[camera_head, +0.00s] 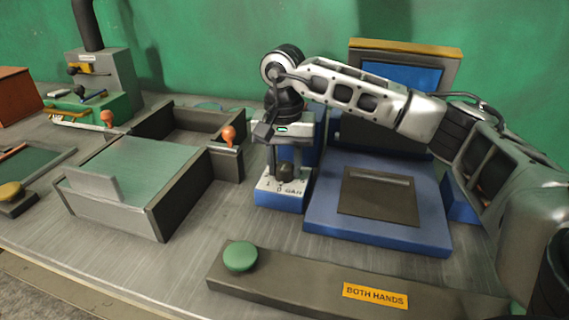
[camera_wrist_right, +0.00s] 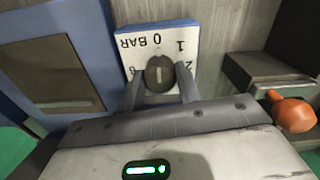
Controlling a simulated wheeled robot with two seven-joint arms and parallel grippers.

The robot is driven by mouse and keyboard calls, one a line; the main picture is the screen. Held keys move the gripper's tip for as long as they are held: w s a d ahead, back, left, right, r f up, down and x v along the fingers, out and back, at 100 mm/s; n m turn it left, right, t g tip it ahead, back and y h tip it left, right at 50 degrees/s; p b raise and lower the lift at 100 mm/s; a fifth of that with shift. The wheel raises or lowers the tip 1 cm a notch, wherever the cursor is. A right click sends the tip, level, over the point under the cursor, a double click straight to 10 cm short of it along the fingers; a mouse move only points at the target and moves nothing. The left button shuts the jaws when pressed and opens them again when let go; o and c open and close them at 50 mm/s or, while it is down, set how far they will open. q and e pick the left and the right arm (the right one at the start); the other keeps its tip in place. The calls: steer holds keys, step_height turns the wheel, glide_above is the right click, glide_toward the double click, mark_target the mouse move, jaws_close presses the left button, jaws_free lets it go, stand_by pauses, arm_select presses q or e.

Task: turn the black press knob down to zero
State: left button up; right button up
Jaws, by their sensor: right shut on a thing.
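The black press knob (camera_head: 285,173) sits on a white dial face on top of a blue box (camera_head: 280,202) in the middle of the head view. In the right wrist view the knob (camera_wrist_right: 159,73) shows a short pale line, nearly upright in the picture, toward the printed 0. I cannot tell which end of the line is the pointer. The dial face (camera_wrist_right: 153,43) carries "0 BAR", 1 and 2, upside down there. My right gripper (camera_head: 284,166) points down and is shut on the knob, one finger on each side. My left gripper is not in view.
The blue press (camera_head: 430,228) with a dark plate stands right of the dial box. A grey tray box (camera_head: 160,222) and an orange-knobbed lever (camera_head: 229,134) stand to the left. A green button (camera_head: 240,256) on a "BOTH HANDS" bar lies in front.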

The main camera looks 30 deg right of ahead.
mark_target(284, 165)
steer(key=shift+r, duration=0.1)
stand_by(0.3)
steer(key=o, duration=1)
step_height(284, 165, up, 16)
steer(key=p, duration=0.2)
